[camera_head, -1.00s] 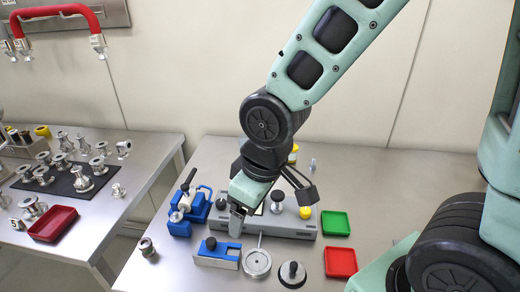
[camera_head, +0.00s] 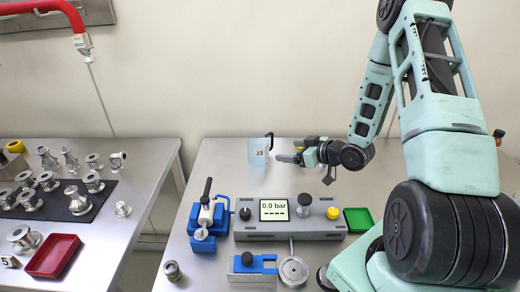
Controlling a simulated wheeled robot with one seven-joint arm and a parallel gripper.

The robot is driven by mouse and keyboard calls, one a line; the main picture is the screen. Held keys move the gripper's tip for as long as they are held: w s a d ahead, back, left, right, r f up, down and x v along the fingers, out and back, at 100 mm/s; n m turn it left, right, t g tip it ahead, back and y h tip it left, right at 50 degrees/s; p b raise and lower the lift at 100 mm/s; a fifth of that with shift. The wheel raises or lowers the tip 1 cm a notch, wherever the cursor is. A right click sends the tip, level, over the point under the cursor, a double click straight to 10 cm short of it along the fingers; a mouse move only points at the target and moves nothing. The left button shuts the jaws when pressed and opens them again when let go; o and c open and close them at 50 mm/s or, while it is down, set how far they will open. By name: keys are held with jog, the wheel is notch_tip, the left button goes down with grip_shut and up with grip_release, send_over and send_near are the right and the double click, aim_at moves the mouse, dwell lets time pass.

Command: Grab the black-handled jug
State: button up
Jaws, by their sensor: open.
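The jug (camera_head: 256,153) is pale blue and translucent, with a small dark label. It stands upright at the back of the steel table. Its black handle (camera_head: 269,142) is on its right side, towards my gripper. My gripper (camera_head: 282,158) is just right of the jug, pointing left at it. Its grey fingers are seen nearly edge-on, close to the handle side, and hold nothing visible. I cannot tell the exact gap between the fingertips and the handle.
In front of the jug is a grey gauge unit (camera_head: 290,230) reading 0.0 bar. A blue clamp device (camera_head: 205,222), blue block (camera_head: 250,265), round metal piece (camera_head: 293,270) and green tray (camera_head: 358,219) stand around it. The left table holds metal fittings and a red tray (camera_head: 53,255).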

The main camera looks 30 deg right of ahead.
aim_at(267, 149)
jog(key=p+x, duration=0.3)
jog(key=x, duration=0.6)
jog(key=shift+w+a, duration=0.1)
jog(key=shift+w, duration=0.2)
jog(key=p+x, duration=0.1)
jog(key=x, duration=0.1)
jog(key=p+x, duration=0.2)
jog(key=shift+w+a, duration=0.3)
jog(key=shift+w, duration=0.1)
jog(key=shift+w+f, duration=0.15)
jog(key=shift+w, duration=0.05)
jog(key=c, duration=0.7)
